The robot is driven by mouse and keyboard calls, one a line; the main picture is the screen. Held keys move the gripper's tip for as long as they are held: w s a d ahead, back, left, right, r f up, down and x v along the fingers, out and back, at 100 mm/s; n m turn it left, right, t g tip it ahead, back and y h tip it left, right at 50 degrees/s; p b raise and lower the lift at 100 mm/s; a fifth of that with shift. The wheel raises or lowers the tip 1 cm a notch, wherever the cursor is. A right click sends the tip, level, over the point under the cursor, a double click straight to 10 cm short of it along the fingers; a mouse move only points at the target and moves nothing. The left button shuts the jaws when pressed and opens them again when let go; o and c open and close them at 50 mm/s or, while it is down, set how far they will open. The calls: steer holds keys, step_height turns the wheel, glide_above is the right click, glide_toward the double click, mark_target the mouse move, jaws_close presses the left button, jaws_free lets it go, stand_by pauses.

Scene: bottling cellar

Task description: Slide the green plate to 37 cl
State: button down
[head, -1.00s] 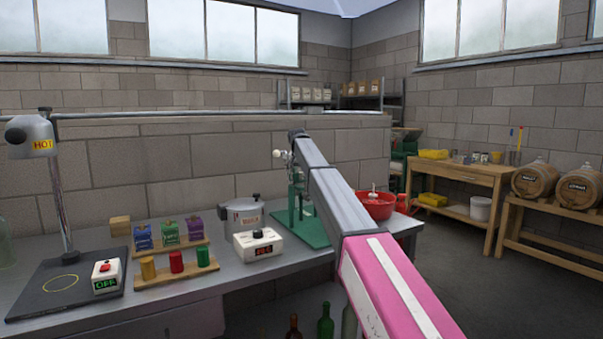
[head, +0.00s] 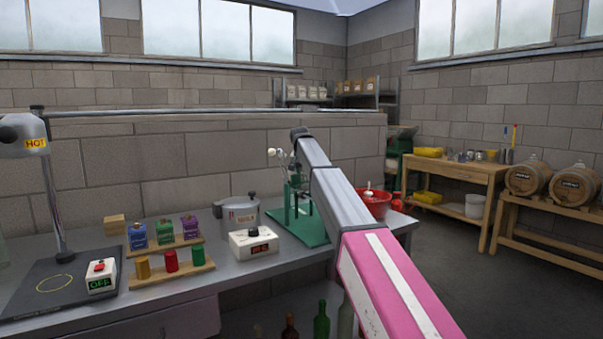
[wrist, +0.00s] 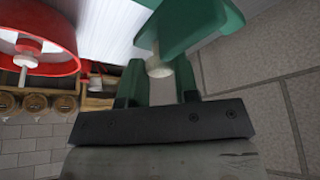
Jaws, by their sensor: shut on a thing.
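A green stand (head: 290,203) on a flat green base (head: 312,236) stands near the right end of the grey bench. It is partly hidden behind my arm, and no 37 cl mark is legible. In the wrist view, a green part (wrist: 205,22) fills the top, with a pale knob (wrist: 158,66) sticking out of it. My gripper (wrist: 159,78) has its two green fingers on either side of this knob, shut on it. I cannot tell whether this green part is the plate. In the head view the gripper is hardly visible past my arm.
A red bowl (head: 375,206) stands right of the stand; a red round rim (wrist: 38,38) is close in the wrist view. Bottles stand below the bench.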

steer(key=c, duration=0.8)
jaws_free()
steer(key=shift+s+d, duration=0.15)
steer(key=shift+s, duration=0.1)
steer(key=shift+c, duration=0.2)
steer(key=v, duration=1)
steer(key=shift+r, duration=0.4)
